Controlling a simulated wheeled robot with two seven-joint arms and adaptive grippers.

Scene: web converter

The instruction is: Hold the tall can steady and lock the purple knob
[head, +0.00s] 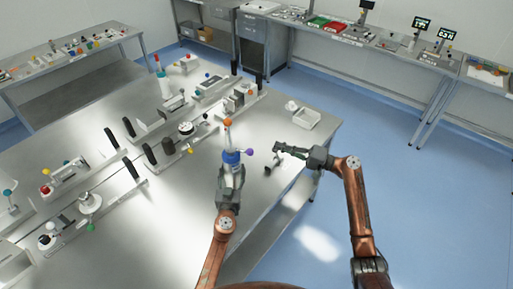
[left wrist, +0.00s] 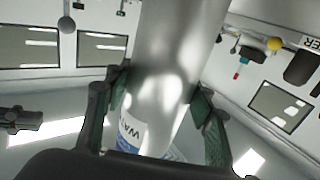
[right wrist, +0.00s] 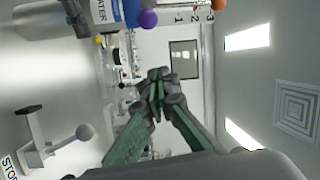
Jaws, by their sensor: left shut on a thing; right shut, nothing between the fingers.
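The tall can (head: 233,172) stands upright near the table's right part, with a blue band and an orange knob (head: 227,122) on top. My left gripper (head: 230,178) is shut around its lower body; the silver can (left wrist: 172,60) fills the middle of the left wrist view between the fingers. The purple knob (head: 249,152) sticks out from the can's right side; it also shows at the top of the right wrist view (right wrist: 148,19). My right gripper (head: 279,149) is shut and empty, to the right of the purple knob and apart from it.
A small fixture with a ball-ended lever (right wrist: 85,131) stands on the table near my right gripper. Several fixtures with coloured knobs and black handles line the table to the left. The floor on the right is clear.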

